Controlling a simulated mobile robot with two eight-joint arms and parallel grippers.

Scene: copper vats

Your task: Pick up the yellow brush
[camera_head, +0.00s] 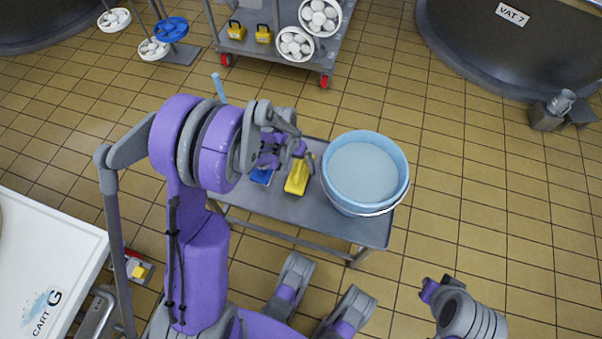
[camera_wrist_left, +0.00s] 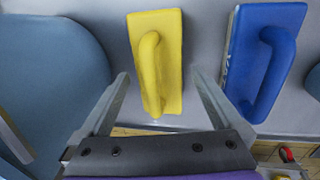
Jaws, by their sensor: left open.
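The yellow brush (camera_head: 299,175) lies on the grey cart (camera_head: 375,232), between a blue brush (camera_head: 262,176) and a blue bucket. In the left wrist view the yellow brush (camera_wrist_left: 171,30) shows its looped handle facing up, and the blue brush (camera_wrist_left: 267,60) lies to its right. My left gripper (camera_head: 291,158) is over the yellow brush. It is open, and in the left wrist view its fingers (camera_wrist_left: 160,76) stand on either side of the brush, with gaps visible and nothing held. My right gripper (camera_head: 430,290) is at the lower right, away from the cart; its jaws are unclear.
The blue bucket (camera_head: 363,172) of pale liquid stands close right of the yellow brush. A second cart with white-filled buckets (camera_head: 296,44) and yellow items is behind. A white cart (camera_head: 45,270) is at left. A dark vat (camera_head: 500,40) stands at back right.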

